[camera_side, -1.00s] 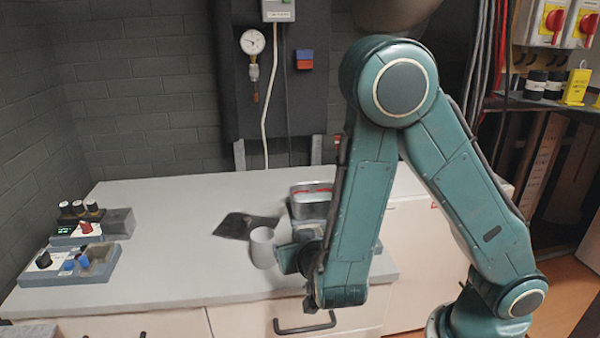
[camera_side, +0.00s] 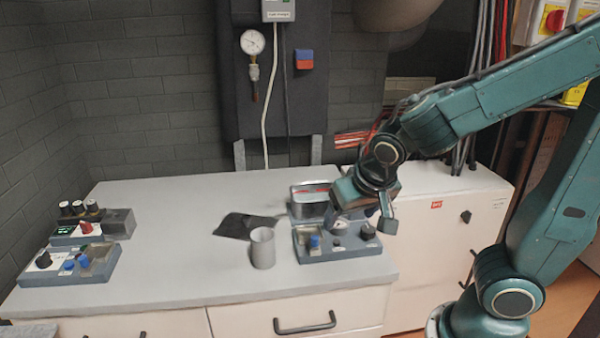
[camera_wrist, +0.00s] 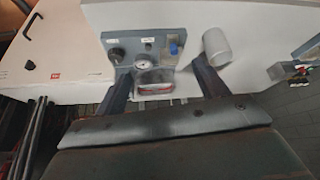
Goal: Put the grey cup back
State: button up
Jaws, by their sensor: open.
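The grey cup (camera_side: 262,248) stands upright on the light worktop, at the left end of a grey control box (camera_side: 345,246). In the wrist view the cup (camera_wrist: 217,46) shows at the upper right, beyond the tip of the right finger. My gripper (camera_side: 362,212) is above the right part of the control box, to the right of the cup and apart from it. In the wrist view my gripper (camera_wrist: 157,80) shows its two fingers spread, with nothing held between them.
A metal tin (camera_side: 309,199) stands behind the control box. A dark flat mat (camera_side: 245,226) lies behind the cup. More control boxes (camera_side: 70,265) stand at the left. The worktop (camera_side: 180,245) between them and the cup is clear.

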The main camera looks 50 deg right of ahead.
jog(key=s+a+r+n+t+y, duration=0.1)
jog(key=s+a+r+n+y, duration=0.1)
jog(key=s+r+n, duration=0.4)
jog(key=s+r+y, duration=0.1)
jog(key=s+r, duration=0.1)
jog(key=s, duration=0.1)
jog(key=shift+s, duration=0.2)
